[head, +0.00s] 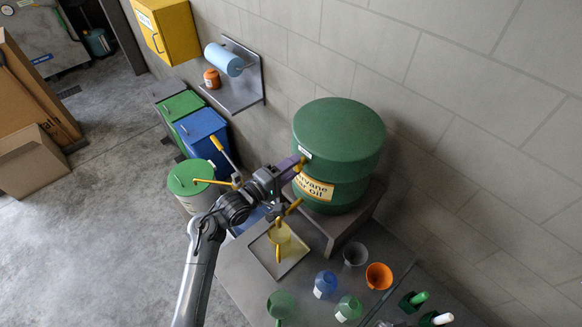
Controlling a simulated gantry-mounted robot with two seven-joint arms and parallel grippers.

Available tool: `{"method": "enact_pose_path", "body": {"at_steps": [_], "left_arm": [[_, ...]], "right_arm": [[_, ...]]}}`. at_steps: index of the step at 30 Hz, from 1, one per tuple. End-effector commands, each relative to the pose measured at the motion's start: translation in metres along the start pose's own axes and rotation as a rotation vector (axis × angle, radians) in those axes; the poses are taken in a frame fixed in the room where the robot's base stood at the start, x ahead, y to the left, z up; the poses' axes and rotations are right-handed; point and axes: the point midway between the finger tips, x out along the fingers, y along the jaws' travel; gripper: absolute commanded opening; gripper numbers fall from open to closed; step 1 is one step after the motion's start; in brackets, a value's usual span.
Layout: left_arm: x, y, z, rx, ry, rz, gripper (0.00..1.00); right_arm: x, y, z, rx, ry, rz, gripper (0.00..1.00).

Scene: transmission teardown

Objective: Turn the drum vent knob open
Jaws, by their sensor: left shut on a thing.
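The green oil drum (338,128) stands on a dark stand against the wall, with a yellow label (314,187) on its front. My left gripper (297,166) reaches in from the lower left to the drum's left side. It is shut on a small yellow part there, which looks like the drum vent knob (301,161). The fingers hide much of the knob, so I cannot tell how far it is turned. My right gripper is not in view.
A grey funnel (355,253), an orange funnel (379,275) and blue and green vessels stand on the bench (236,272). Bins line the wall at left, including a blue one (203,131).

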Motion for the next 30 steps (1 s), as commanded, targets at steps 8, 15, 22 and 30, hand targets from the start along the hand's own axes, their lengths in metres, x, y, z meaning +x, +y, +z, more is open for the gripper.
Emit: {"method": "enact_pose_path", "body": {"at_steps": [8, 15, 22, 30], "left_arm": [[0.000, 0.000, -0.001, -0.001, 0.002, -0.001, 0.64], [0.000, 0.000, 0.000, 0.000, 0.001, 0.000, 0.64], [-0.013, -0.002, -0.001, 0.001, 0.002, 0.001, 0.64], [-0.057, -0.004, -0.001, 0.003, 0.003, -0.002, 0.64]], "right_arm": [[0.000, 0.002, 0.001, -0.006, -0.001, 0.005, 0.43], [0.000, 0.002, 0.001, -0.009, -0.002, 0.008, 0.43], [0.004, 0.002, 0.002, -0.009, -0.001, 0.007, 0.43], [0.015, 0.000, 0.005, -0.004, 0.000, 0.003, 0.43]]}}
